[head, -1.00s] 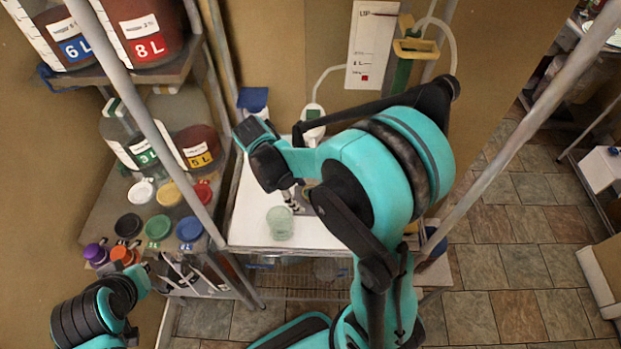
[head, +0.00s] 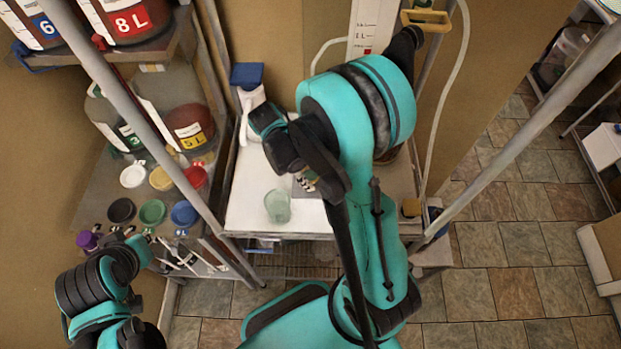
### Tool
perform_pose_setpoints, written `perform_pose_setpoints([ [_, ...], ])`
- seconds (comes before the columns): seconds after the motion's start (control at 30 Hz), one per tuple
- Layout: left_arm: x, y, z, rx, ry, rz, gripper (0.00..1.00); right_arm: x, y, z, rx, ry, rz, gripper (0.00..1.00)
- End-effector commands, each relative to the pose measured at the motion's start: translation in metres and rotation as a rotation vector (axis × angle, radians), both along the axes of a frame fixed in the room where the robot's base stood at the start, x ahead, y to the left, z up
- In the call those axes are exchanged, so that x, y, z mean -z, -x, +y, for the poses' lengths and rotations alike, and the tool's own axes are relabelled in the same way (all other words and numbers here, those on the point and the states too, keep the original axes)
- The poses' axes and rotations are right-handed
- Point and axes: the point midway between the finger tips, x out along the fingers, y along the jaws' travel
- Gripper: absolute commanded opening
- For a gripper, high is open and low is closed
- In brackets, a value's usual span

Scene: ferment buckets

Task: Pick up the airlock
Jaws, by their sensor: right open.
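I cannot make out the airlock for certain. A small translucent greenish cup (head: 277,207) stands on the white tabletop (head: 248,205). My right gripper (head: 306,184) is open, low over the tabletop, just right of and behind the cup and apart from it. My own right arm hides part of the gripper and much of the table's right side. My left gripper (head: 182,257) is at the lower left, in front of the shelf with the lids. Its fingers are too small and cluttered to read.
The left shelf holds several coloured lids, including a green lid (head: 152,212) and a blue lid (head: 184,213). Labelled jugs, including the yellow-labelled 5 L jug (head: 189,128), stand behind. A blue-topped white bottle (head: 248,85) is at the table's back left. Grey posts (head: 118,95) flank the table.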

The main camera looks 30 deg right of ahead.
Motion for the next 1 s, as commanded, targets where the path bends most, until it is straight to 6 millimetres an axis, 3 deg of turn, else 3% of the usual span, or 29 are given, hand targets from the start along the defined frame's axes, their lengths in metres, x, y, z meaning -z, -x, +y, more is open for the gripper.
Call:
perform_pose_setpoints([
  [0.17,0.0,0.0,0.0,0.0,0.0,0.0,0.0,0.0,0.0,0.0,0.0,0.0,0.0,0.64],
  [0.37,0.0,0.0,0.0,0.0,0.0,0.0,0.0,-0.001,0.0,0.0,0.0,0.0,0.0,0.11],
  [0.47,0.0,0.0,0.0,0.0,0.0,0.0,0.0,-0.001,0.0,0.0,0.0,0.0,0.0,0.06],
  [0.77,-0.002,0.0,0.0,0.0,0.0,0.0,0.0,-0.004,0.0,0.0,0.0,0.0,0.0,0.06],
  [1.0,-0.009,0.0,0.0,0.0,0.0,0.0,0.0,-0.03,0.0,0.0,0.0,0.0,0.0,0.06],
])
